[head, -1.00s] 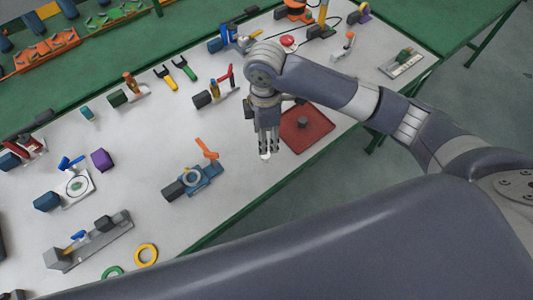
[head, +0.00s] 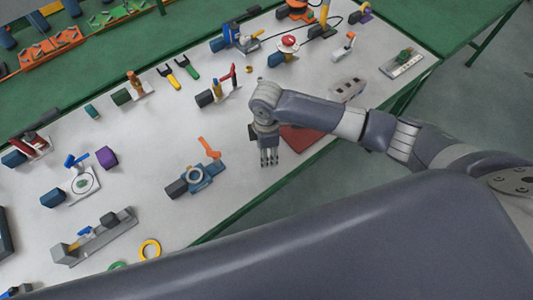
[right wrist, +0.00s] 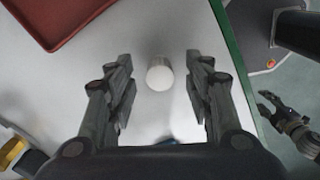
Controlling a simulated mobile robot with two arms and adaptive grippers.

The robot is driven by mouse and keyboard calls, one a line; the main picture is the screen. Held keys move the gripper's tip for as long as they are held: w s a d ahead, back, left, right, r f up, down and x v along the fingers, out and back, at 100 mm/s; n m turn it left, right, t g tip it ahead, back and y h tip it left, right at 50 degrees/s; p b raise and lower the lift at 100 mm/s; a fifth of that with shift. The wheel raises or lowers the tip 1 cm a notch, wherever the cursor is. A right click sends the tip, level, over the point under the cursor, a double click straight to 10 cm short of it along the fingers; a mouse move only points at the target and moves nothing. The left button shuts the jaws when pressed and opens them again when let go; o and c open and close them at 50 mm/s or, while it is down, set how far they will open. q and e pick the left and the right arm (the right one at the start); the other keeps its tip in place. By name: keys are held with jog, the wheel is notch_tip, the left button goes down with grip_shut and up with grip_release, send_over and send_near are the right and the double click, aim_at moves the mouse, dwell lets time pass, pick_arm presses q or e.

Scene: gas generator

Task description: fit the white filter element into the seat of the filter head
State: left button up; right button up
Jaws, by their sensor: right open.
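The white filter element (right wrist: 160,76) is a small round white piece standing on the pale table top. In the right wrist view it lies between the spread fingers of my right gripper (right wrist: 160,88), apart from both. In the head view my right gripper (head: 269,163) points down beside the red tray, and its fingers hide the element. A blue fixture with a round grey ring and an orange lever (head: 203,174), perhaps the filter head, is left of this gripper. My left gripper (right wrist: 272,104) shows only in the right wrist view, past the table edge, fingers parted and empty.
The red tray (head: 301,139) is just right of the gripper, partly hidden by my arm. The green table edge (right wrist: 228,50) is close by. A yellow ring (head: 150,249) and a grey rail-like fixture (head: 95,238) lie at lower left. The table between gripper and blue fixture is clear.

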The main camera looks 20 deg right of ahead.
jog(key=c, duration=0.9)
